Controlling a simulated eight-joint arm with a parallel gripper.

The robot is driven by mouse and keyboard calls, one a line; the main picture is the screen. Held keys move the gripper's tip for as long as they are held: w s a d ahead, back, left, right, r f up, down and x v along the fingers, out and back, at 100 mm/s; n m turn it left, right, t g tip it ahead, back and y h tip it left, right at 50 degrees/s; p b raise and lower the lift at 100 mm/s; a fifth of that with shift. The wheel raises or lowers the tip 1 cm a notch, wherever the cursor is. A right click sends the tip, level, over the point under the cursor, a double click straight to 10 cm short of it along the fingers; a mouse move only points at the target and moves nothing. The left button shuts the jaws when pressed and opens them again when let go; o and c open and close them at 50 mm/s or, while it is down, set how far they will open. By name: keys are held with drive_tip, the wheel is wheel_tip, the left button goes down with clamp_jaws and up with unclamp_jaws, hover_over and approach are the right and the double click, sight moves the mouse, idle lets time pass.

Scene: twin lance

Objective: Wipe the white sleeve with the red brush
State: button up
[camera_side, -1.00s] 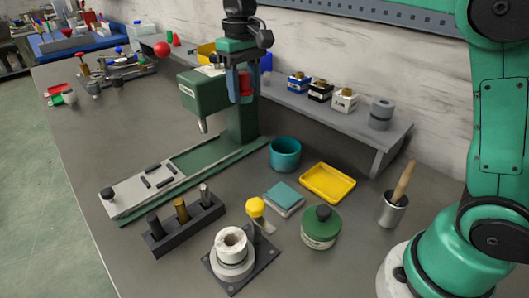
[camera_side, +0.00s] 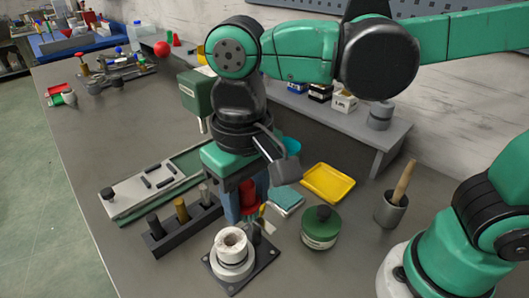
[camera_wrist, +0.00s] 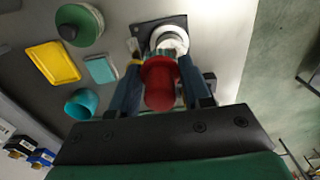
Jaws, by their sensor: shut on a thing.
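The white sleeve (camera_side: 232,240) stands upright on a round pale base on a dark square plate. It also shows in the wrist view (camera_wrist: 169,42), just beyond the brush. My gripper (camera_side: 243,204) is shut on the red brush (camera_side: 247,193) and points down, just behind the sleeve in the side view. In the wrist view the red brush (camera_wrist: 160,84) sits between my two fingers (camera_wrist: 160,90). The brush's lower end is partly hidden in the side view, and I cannot tell whether it touches the sleeve.
A rack (camera_side: 183,228) with several upright pins stands left of the sleeve. A green round container (camera_side: 320,230), a yellow tray (camera_side: 328,183) and a metal cup with a wooden handle (camera_side: 391,210) stand to the right. A yellow-topped piece beside the sleeve is mostly hidden behind my gripper.

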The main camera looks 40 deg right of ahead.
sight(223, 230)
drive_tip(key=shift+s+a+f, duration=0.1)
drive_tip(key=shift+s+f, duration=0.15)
drive_tip(key=shift+f, duration=2.95)
drive_tip(key=shift+w+f, duration=0.25)
drive_tip(key=shift+f, duration=0.65)
clamp_jaws()
drive_tip(key=shift+w+a, duration=0.2)
drive_tip(key=shift+w, duration=1.1)
drive_tip(key=shift+w+a, duration=0.15)
drive_tip(key=shift+w, duration=1.15)
drive_tip(key=shift+w+f, duration=0.1)
drive_tip(key=shift+w, duration=0.3)
drive_tip(key=shift+s+d, duration=0.1)
drive_tip(key=shift+s, duration=1.1)
drive_tip(key=shift+s+d, duration=0.15)
drive_tip(key=shift+s, duration=0.8)
drive_tip(key=shift+s+d, duration=0.1)
drive_tip(key=shift+s, duration=0.85)
drive_tip(key=shift+s+a, duration=0.15)
drive_tip(key=shift+a, duration=0.45)
drive_tip(key=shift+w+a, duration=0.2)
drive_tip(key=shift+w, duration=1.5)
drive_tip(key=shift+w+a, duration=0.2)
drive_tip(key=shift+w, duration=1.5)
drive_tip(key=shift+s+d, duration=0.25)
drive_tip(key=shift+s, duration=1.5)
drive_tip(key=shift+s+d, duration=0.2)
drive_tip(key=shift+s, duration=1.55)
drive_tip(key=shift+r, duration=4.15)
